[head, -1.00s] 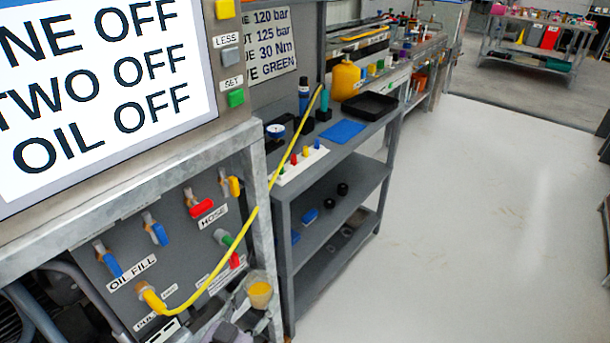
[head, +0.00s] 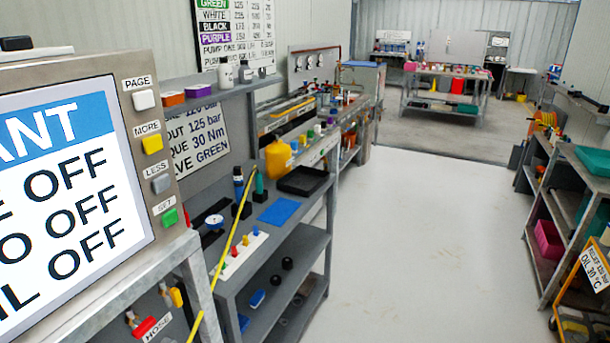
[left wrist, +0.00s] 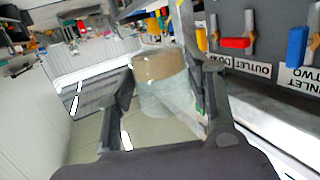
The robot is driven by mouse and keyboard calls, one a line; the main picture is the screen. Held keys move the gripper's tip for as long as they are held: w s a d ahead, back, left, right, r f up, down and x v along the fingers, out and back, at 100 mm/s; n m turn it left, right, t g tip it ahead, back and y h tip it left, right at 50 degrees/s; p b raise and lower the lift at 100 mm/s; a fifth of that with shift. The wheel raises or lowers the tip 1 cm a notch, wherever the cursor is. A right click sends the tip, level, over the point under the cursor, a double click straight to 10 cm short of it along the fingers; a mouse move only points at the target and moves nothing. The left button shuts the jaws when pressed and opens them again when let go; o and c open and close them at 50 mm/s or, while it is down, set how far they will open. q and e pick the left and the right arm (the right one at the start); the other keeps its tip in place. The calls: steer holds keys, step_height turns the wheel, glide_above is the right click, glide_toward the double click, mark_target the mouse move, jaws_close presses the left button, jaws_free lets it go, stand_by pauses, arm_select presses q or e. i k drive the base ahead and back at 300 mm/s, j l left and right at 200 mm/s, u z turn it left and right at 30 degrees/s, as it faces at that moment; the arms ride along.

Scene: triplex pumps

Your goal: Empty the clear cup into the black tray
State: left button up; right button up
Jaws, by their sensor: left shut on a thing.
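The clear cup (left wrist: 165,98) is between the two fingers of my left gripper (left wrist: 168,72) in the left wrist view, and the gripper is shut on it. That view is upside down; a tan-amber band of contents shows at the picture's upper end of the cup. The cup and left gripper are out of the head view. The black tray (head: 303,181) lies on the grey bench top in the head view, beyond a blue mat, and its visible inside looks empty. My right gripper is in neither view.
The blue mat (head: 279,211), a white block with coloured pegs (head: 238,254) and a yellow jug (head: 278,160) share the bench. A yellow hose (head: 226,258) crosses in front. A control panel (head: 70,180) fills the left side.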

mark_target(303, 181)
steer(key=i+l, duration=0.3)
steer(key=i, duration=0.2)
steer(key=i+l, duration=0.25)
steer(key=i, duration=0.25)
steer(key=i+l, duration=0.3)
steer(key=i, duration=0.15)
steer(key=i+l+z, duration=0.1)
steer(key=i+l, duration=0.2)
steer(key=i, duration=0.2)
